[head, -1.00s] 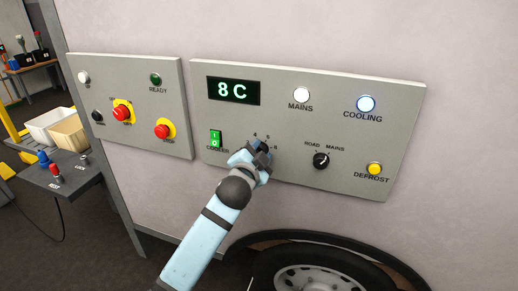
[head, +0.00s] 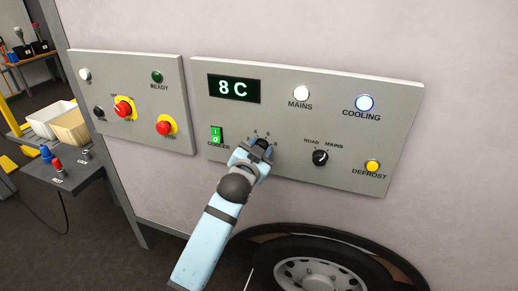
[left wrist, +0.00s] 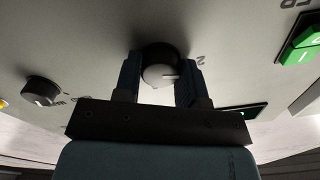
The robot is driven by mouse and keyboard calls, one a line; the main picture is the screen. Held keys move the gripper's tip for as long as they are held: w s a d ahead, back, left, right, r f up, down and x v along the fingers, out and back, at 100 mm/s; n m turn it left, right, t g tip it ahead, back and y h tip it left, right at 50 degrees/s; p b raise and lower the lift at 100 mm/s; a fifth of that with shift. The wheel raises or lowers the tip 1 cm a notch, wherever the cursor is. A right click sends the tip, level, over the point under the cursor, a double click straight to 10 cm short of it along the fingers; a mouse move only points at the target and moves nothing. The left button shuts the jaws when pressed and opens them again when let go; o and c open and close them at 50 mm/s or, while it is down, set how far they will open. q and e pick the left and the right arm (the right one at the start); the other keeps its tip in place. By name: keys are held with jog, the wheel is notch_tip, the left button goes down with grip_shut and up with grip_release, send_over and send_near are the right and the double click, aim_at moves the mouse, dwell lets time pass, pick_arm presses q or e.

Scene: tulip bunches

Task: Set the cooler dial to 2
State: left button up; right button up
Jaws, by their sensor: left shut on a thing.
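The cooler dial (head: 262,143) is a dark round knob on the grey right-hand panel (head: 225,165), with the numbers 2, 4, 6 and 8 around it. My left gripper (head: 258,148) is at the dial and hides part of it in the head view. In the left wrist view, the left gripper's fingers (left wrist: 160,80) are on either side of the dial (left wrist: 160,62), shut on it. A pale pointer mark on the dial faces right in that view, toward the side where the 2 is printed. My right gripper is not in view.
A green cooler switch (head: 216,135) is left of the dial and a black ROAD/MAINS knob (head: 320,157) right of it. The display (head: 234,89) reads 8 C. The COOLING lamp (head: 364,103) glows bluish white. A wheel (head: 315,275) is below.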

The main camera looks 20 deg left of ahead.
pick_arm(q)
jog(key=o, duration=0.9)
jog(key=s, duration=1.3)
jog(key=shift+s+a+b, duration=0.25)
jog(key=shift+s+b, duration=0.05)
jog(key=shift+s, duration=0.1)
jog(key=s+f+n+g+h, duration=0.1)
jog(key=s+f+g, duration=0.1)
jog(key=s+f, duration=0.65)
jog(key=s+f+n+g+h, duration=0.1)
jog(key=s+f+g, duration=0.3)
jog(key=f, duration=0.8)
jog(key=s+f+g+h, duration=0.1)
jog(key=s+f, duration=0.6)
jog(key=f, duration=0.3)
jog(key=r+p, duration=0.3)
jog(key=p, duration=0.1)
jog(key=s+r+p, duration=0.1)
jog(key=r+p, duration=0.3)
jog(key=s+r+p, duration=0.1)
jog(key=r+p, duration=0.2)
jog(key=p, duration=0.1)
jog(key=shift+r+p, duration=0.35)
